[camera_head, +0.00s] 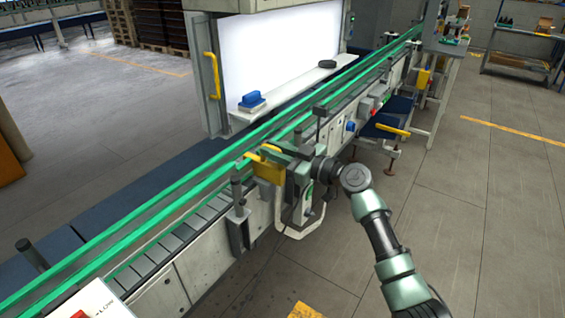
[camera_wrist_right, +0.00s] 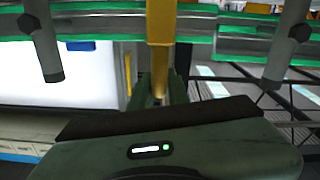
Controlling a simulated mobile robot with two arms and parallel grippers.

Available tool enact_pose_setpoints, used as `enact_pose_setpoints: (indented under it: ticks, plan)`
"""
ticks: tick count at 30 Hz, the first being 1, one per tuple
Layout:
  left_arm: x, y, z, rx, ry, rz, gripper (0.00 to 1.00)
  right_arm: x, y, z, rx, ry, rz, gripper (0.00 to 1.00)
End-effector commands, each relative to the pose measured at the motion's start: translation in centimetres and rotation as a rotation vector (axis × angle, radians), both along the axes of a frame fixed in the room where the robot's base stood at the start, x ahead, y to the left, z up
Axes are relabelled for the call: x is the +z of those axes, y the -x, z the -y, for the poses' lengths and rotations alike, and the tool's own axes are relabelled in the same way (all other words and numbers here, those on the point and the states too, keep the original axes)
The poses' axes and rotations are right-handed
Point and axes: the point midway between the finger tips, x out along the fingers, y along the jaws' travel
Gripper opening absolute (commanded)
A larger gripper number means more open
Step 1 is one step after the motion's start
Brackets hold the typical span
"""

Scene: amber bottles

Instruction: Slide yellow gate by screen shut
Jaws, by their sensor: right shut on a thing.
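The yellow gate (camera_head: 268,172) is a small yellow plate at the near rail of the conveyor, in front of the lit white screen (camera_head: 290,50). My right gripper (camera_head: 279,152) is at its top and is shut on it. In the right wrist view, the yellow gate (camera_wrist_right: 160,45) runs as an upright bar down to my right gripper (camera_wrist_right: 159,98), whose fingertips are mostly hidden behind the wrist housing. How far the gate stands across the belt I cannot tell. My left gripper is not in view.
Green guide rails (camera_head: 130,218) run diagonally along the conveyor. Dark posts (camera_head: 237,190) stand beside the near rail. A blue block (camera_head: 252,99) and a dark object (camera_head: 327,64) lie on the screen's ledge. A second yellow plate (camera_head: 422,79) is farther along.

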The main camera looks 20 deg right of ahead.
Motion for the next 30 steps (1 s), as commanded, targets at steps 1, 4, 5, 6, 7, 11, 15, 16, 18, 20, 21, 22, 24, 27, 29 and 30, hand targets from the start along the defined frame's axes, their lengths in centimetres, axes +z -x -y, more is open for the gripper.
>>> enact_pose_setpoints:
  ticks: [1,4,5,6,7,11,15,16,18,20,21,22,24,27,29,30]
  plan:
    - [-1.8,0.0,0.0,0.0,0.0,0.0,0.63,-0.4,-0.7,-0.4,-0.003,0.0,0.012,0.0]
    - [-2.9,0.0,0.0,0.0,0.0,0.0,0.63,-0.1,-1.8,-1.1,-0.004,-0.001,0.012,0.0]
    - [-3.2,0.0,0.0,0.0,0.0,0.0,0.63,-0.1,-2.0,-1.3,-0.004,-0.002,0.011,0.0]
    - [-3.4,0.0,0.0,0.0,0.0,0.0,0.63,0.0,-2.3,-1.5,-0.005,-0.002,0.01,0.0]
    - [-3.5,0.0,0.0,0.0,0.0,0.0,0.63,0.0,-2.4,-1.6,-0.005,-0.002,0.01,0.0]
    - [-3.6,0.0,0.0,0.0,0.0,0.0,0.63,0.3,-2.7,-1.9,-0.006,-0.002,0.008,0.0]
    - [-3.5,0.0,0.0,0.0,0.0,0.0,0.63,0.5,-2.7,-1.9,-0.006,-0.002,0.008,0.0]
    - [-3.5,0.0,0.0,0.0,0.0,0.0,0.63,0.5,-2.7,-1.9,-0.006,-0.002,0.008,0.0]
    - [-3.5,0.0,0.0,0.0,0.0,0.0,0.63,0.5,-2.7,-1.9,-0.006,-0.003,0.009,0.0]
    - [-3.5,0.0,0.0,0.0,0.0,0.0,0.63,0.5,-2.7,-1.9,-0.006,-0.002,0.009,0.27]
    - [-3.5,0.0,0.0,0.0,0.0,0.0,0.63,0.5,-2.7,-1.9,-0.005,-0.003,0.008,0.36]
    - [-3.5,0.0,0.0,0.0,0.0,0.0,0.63,0.5,-2.7,-1.9,-0.006,-0.002,0.008,0.36]
    - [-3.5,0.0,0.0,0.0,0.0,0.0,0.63,0.4,-2.7,-1.9,-0.005,-0.002,0.006,0.36]
    - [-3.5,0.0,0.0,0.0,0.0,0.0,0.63,0.3,-2.7,-1.9,-0.004,-0.002,0.004,0.36]
    - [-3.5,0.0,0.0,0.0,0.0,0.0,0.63,0.2,-2.7,-1.9,-0.003,-0.001,0.004,0.36]
    - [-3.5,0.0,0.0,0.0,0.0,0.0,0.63,0.2,-2.6,-1.9,-0.003,-0.001,0.004,0.36]
